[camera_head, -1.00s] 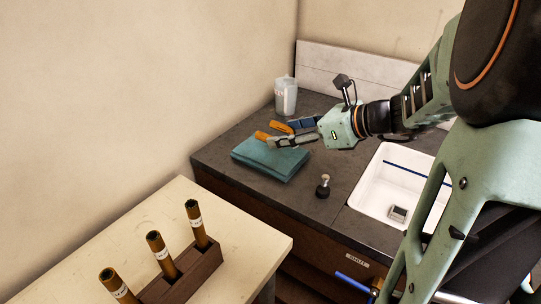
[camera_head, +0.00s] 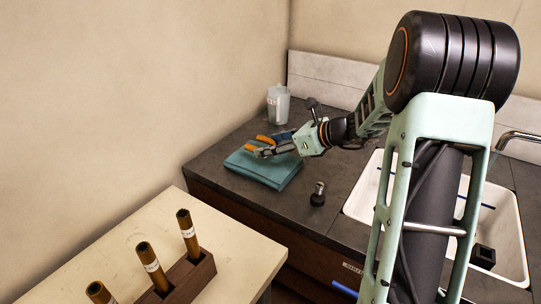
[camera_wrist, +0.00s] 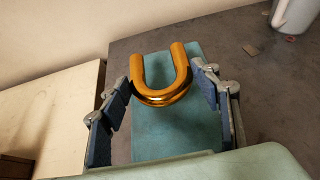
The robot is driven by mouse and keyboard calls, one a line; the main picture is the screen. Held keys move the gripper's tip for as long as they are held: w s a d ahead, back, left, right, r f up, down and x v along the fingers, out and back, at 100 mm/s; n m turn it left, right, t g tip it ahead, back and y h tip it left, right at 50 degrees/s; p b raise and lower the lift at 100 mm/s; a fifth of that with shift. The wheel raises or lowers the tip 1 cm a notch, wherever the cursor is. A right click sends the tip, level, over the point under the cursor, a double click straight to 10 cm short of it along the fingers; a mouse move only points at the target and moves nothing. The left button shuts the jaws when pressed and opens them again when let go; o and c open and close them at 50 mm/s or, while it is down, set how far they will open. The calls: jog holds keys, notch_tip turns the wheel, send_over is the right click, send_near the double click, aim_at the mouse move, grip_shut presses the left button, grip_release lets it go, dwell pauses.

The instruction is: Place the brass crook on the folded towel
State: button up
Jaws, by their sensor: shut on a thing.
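The brass crook (camera_wrist: 160,92) is a shiny golden U-shaped tube. In the wrist view its bend sits between the two blue-padded fingers of my gripper (camera_wrist: 163,92), and its open ends point away from me. My gripper is shut on it. In the head view the crook (camera_head: 265,140) shows as two orange tube ends at the fingers, partly hidden by my gripper (camera_head: 268,146). The folded teal towel (camera_head: 265,171) lies on the dark counter under the crook; it also shows in the wrist view (camera_wrist: 175,132). I cannot tell whether the crook touches the towel.
A clear beaker (camera_head: 278,104) stands behind the towel by the wall. A small dark-based object with a metal top (camera_head: 318,195) stands to the towel's right. A white sink (camera_head: 366,188) lies further right. A wooden rack (camera_head: 184,279) of brown tubes stands on the pale table.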

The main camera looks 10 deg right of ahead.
aim_at(271, 162)
jog(key=shift+w+f, duration=0.3)
jog(key=shift+f, duration=0.1)
jog(key=shift+w+f+b, duration=0.2)
jog(key=shift+f+b, duration=0.1)
jog(key=shift+f, duration=1.35)
jog(key=shift+f, duration=0.15)
jog(key=o, duration=1.2)
